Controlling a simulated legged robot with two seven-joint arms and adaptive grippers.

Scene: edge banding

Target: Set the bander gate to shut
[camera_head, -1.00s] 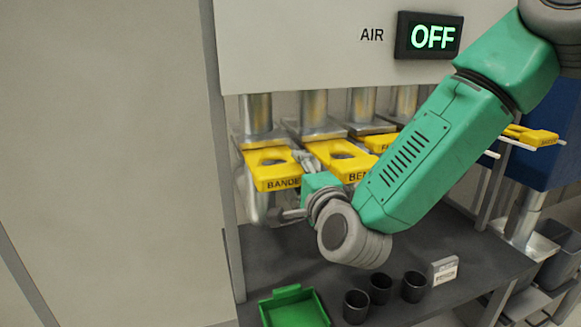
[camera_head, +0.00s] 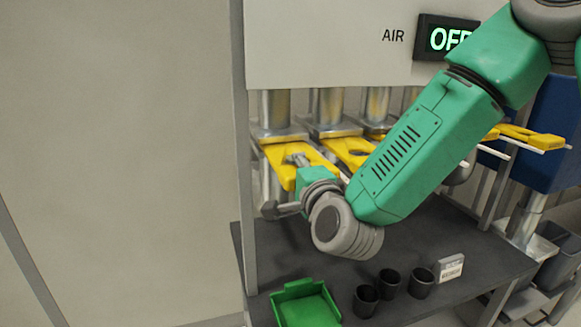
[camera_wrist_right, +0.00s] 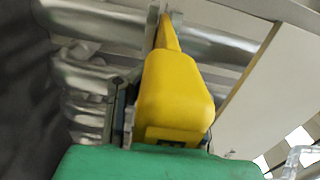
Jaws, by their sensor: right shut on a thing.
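The bander gate is the leftmost yellow slide plate (camera_head: 277,157) under the machine's upper panel in the head view, below a metal duct. Its front label is hidden behind my right wrist. My right gripper (camera_head: 299,160) is at the front of this plate and is shut on it. In the right wrist view the yellow plate's rounded end (camera_wrist_right: 176,95) fills the middle, with grey finger parts beside it. My left gripper is in neither view.
More yellow gates (camera_head: 348,150) stand to the right, partly behind my right arm. The AIR display (camera_head: 440,38) is partly covered by my arm. A green tray (camera_head: 305,308), black cups (camera_head: 391,281) and a small sign (camera_head: 451,268) are on the dark shelf (camera_head: 345,275) below.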

